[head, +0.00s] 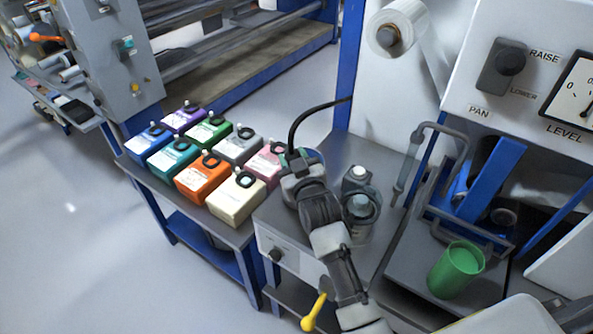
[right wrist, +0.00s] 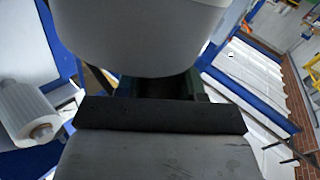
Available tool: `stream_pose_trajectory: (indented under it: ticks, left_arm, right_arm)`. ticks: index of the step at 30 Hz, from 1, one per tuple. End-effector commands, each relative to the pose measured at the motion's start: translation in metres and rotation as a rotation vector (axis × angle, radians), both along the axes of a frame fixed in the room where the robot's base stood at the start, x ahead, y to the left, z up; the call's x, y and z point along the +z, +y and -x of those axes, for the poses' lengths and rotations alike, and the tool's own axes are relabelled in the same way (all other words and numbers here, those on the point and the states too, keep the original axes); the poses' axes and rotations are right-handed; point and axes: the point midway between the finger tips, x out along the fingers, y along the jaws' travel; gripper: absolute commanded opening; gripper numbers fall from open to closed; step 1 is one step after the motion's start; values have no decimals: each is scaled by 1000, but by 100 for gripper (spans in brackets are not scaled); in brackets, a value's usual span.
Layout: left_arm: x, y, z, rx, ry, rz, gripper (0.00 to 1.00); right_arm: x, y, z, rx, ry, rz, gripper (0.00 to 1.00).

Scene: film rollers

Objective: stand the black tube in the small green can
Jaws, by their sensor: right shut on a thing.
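The black tube (head: 305,115) is a thin curved hose in the head view. It rises from my right gripper (head: 296,160) and arches right toward the blue post. My right gripper is shut on it; the jaws and arm hide its lower part. In the right wrist view large grey parts fill the middle, and I cannot make out the tube's grip there. The small green can (head: 440,276) stands upright and open-topped on the grey surface at the lower right, well apart from the gripper. My left gripper is not in view.
Several coloured jugs, such as the cream jug (head: 232,203), stand on the bench left of the gripper. A grey pipe frame and blue bar (head: 488,185) rise behind the can. A white roll (head: 408,22) hangs above.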

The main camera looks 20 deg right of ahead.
Motion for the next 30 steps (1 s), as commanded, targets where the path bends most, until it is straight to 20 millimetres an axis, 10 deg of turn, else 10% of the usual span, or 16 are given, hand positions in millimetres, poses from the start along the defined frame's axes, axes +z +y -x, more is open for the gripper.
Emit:
stream_pose_trajectory:
  ticks: [30]
  left_arm:
    - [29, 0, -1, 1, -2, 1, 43]
  right_arm:
    - [133, 0, 0, 1, -3, 0, 18]
